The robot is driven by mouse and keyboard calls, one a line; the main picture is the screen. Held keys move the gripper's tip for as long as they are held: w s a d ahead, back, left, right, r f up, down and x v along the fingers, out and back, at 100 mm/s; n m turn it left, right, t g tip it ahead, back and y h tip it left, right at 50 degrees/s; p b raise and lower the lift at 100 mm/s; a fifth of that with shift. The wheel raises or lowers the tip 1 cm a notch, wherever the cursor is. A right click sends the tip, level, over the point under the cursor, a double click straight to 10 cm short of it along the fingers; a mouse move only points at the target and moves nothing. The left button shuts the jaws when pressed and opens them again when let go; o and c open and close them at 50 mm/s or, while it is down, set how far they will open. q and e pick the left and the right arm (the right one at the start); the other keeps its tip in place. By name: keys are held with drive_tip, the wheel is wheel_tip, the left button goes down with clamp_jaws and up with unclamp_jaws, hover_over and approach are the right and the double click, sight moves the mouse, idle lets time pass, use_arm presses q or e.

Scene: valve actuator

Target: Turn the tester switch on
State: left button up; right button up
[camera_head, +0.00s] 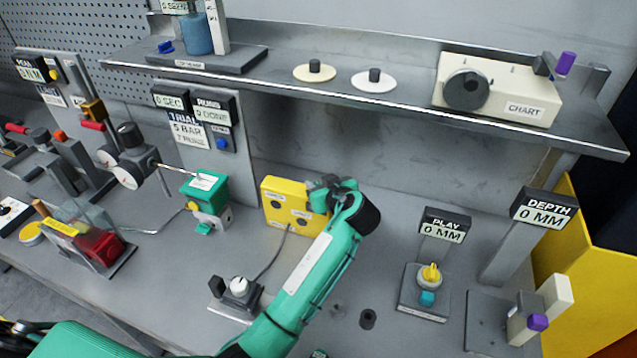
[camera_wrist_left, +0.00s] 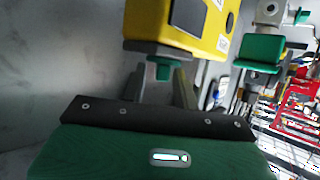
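A yellow box with dark round sockets and small labels (camera_head: 293,206), probably the tester, stands on the bench against the back wall. My left gripper (camera_head: 325,190) is at its upper right side, with my teal arm reaching up from below. In the left wrist view, the yellow box (camera_wrist_left: 180,25) fills the top middle, with a small teal knob (camera_wrist_left: 162,71), possibly the switch, sticking out of its dark base. My left gripper's two fingers (camera_wrist_left: 162,85) stand apart, one on each side of that knob. Whether they touch it is unclear. My right gripper is not in view.
A green device (camera_head: 207,192) stands left of the yellow box. A block with a white knob (camera_head: 239,288) sits in front, joined by a cable. A play gauge (camera_head: 430,285) and depth gauge (camera_head: 540,212) stand to the right. A shelf (camera_head: 420,102) overhangs behind.

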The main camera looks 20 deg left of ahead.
use_arm(q)
clamp_jaws()
